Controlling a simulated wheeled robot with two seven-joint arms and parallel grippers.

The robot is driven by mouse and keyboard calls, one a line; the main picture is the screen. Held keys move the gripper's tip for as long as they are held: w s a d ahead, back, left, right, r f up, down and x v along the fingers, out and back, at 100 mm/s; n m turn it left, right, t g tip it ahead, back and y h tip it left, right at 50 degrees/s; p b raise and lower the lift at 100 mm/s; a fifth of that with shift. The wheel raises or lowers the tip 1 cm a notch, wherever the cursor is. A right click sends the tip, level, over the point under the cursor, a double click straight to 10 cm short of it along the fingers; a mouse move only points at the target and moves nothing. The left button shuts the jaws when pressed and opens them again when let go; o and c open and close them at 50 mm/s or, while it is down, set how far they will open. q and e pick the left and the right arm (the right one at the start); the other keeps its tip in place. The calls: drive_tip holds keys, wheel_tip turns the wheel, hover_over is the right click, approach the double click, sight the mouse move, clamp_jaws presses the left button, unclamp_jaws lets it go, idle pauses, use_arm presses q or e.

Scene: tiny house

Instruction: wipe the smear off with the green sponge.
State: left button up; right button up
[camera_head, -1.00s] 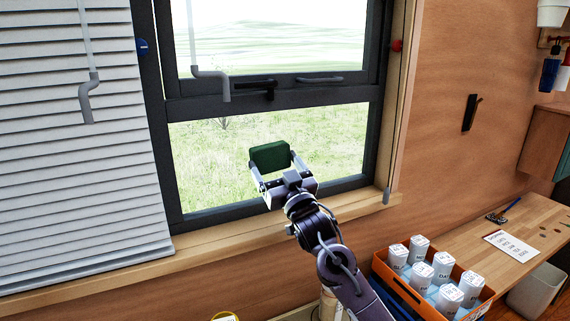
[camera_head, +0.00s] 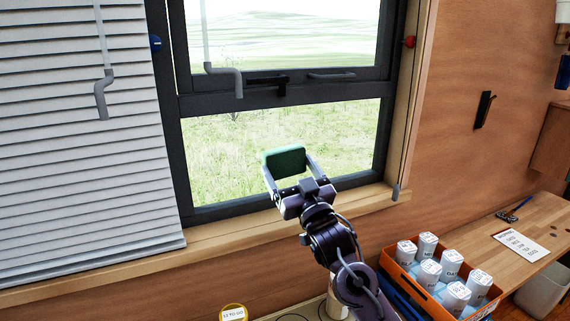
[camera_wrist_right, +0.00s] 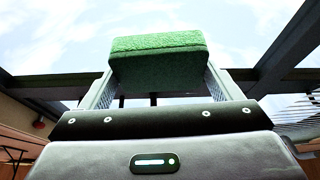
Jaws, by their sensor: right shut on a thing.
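The green sponge (camera_head: 284,161) is held upright between the fingertips of my right gripper (camera_head: 290,170), in front of the lower window pane (camera_head: 230,150). The sponge also shows in the right wrist view (camera_wrist_right: 158,62), with a finger on each side of it. I cannot tell whether the sponge touches the glass. I cannot make out a smear on the pane; the part behind the sponge and gripper is hidden. My left gripper is not in view.
A dark window frame (camera_head: 300,88) with a handle crosses above the sponge. White blinds (camera_head: 70,150) hang at the left with grey cranks. A wooden sill (camera_head: 230,232) runs below.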

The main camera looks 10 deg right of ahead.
drive_tip(key=shift+s+d, duration=0.1)
drive_tip(key=shift+s, duration=0.4)
drive_tip(key=shift+s, duration=0.1)
drive_tip(key=s, duration=0.2)
drive_tip(key=shift+s+d, duration=0.3)
drive_tip(key=shift+s, duration=0.05)
